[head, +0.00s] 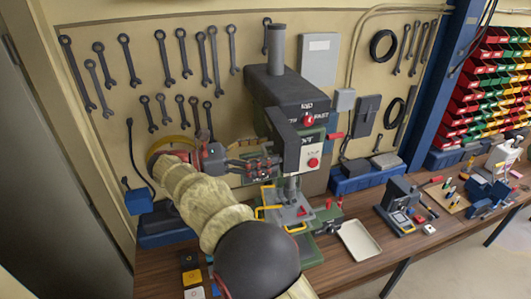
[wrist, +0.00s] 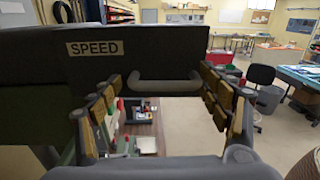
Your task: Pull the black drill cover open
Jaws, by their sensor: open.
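The drill press (head: 305,95) stands against the tool wall in the head view. Its black cover (head: 282,128) is on the side of the drill head facing my gripper; how far it stands open is hard to tell. In the wrist view the black cover (wrist: 150,48) fills the upper left, with a "SPEED" label and a grey bar handle (wrist: 165,82) along its lower edge. My gripper (head: 268,165) is open beside the cover. In the wrist view its padded fingers (wrist: 165,108) stand left and right of the handle, which lies between them; contact cannot be told.
Below the drill head are the drill table with yellow handles (head: 287,213) and a white tray (head: 358,240) on the wooden bench. Wrenches hang on the wall behind. A small black machine (head: 402,203) stands to the right. Open room floor shows beyond in the wrist view.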

